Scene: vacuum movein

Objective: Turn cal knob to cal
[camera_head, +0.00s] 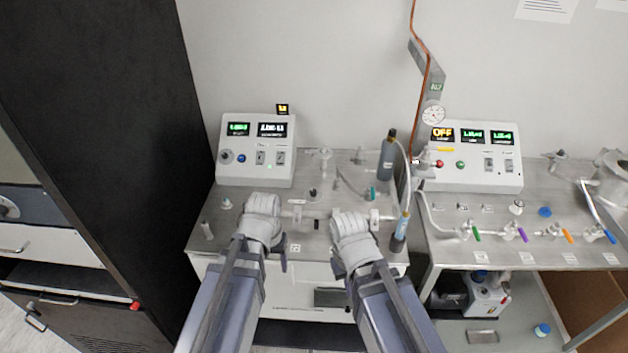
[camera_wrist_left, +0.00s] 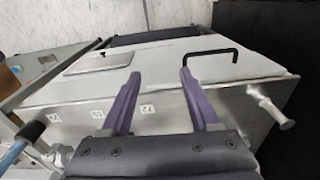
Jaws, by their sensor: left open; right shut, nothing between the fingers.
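A grey-white control box (camera_head: 256,150) stands at the back of the left bench. I cannot read which knob is marked cal. My left gripper (camera_head: 264,232) is over the front of this bench, apart from the box. Its two purple fingers show spread and empty in the left wrist view (camera_wrist_left: 158,92). My right gripper (camera_head: 352,240) is to its right over the same bench; its fingertips are largely hidden by the wrist.
A second control box (camera_head: 466,157) stands on the right bench, with a row of coloured valves before it. A grey cylinder (camera_head: 387,158) and a hose stand between the benches. A tall black cabinet (camera_head: 110,130) is at left. A black handle shows in the left wrist view (camera_wrist_left: 212,54).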

